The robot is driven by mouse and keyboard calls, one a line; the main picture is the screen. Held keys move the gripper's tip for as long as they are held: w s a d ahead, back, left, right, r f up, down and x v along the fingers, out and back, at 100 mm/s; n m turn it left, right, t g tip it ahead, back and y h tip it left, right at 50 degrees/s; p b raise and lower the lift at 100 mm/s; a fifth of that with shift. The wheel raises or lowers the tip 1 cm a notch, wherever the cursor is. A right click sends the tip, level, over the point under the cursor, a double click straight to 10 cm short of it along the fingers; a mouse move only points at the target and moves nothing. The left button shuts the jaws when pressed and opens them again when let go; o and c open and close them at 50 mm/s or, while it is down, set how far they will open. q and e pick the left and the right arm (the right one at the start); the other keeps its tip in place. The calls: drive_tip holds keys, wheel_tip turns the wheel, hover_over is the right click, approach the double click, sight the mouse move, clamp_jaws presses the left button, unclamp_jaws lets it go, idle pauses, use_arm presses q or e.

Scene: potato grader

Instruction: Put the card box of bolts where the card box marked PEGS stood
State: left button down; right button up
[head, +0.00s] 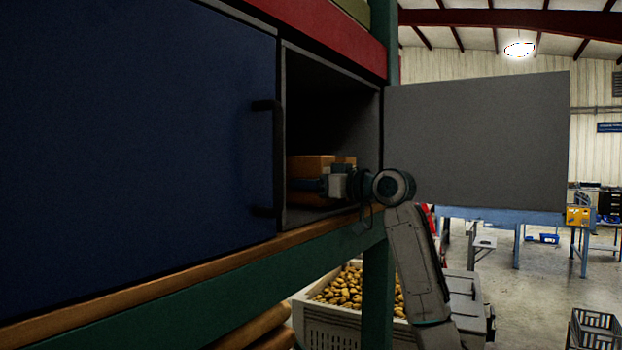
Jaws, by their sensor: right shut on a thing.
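My right gripper (312,186) reaches in through the open side of a cabinet and is shut on a brown card box (311,165). Its dark fingers lie across the front of the box. A bit more brown card (345,160) shows just behind the gripper, and brown card (308,199) shows below the fingers. I cannot tell whether these are separate boxes. No writing can be read, so I cannot tell which is bolts or PEGS. My left gripper is not in view.
A closed dark blue door (140,140) with a black handle fills the left. A grey door (478,142) stands wide open on the right. The cabinet's wooden front ledge (190,265) runs below. A pale crate (330,325) of potatoes stands on the floor underneath.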

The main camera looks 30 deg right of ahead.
drive_tip(key=shift+a+f, duration=0.1)
drive_tip(key=o, duration=1.1)
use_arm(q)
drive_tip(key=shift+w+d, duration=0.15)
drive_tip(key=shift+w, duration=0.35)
use_arm(e)
drive_tip(key=shift+s, duration=0.1)
drive_tip(key=shift+r, duration=0.2)
drive_tip(key=b+v, duration=0.1)
drive_tip(key=v, duration=0.1)
drive_tip(key=b+v, duration=0.1)
drive_tip(key=b, duration=0.1)
drive_tip(key=shift+s+f, duration=0.3)
drive_tip(key=shift+f, duration=0.1)
use_arm(q)
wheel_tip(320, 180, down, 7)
drive_tip(key=b, duration=0.3)
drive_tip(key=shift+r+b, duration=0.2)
drive_tip(key=shift+b, duration=0.15)
use_arm(e)
drive_tip(key=v, duration=0.8)
drive_tip(key=shift+s+d+r, duration=0.15)
drive_tip(key=shift+d+r, duration=0.05)
drive_tip(key=shift+r, duration=0.05)
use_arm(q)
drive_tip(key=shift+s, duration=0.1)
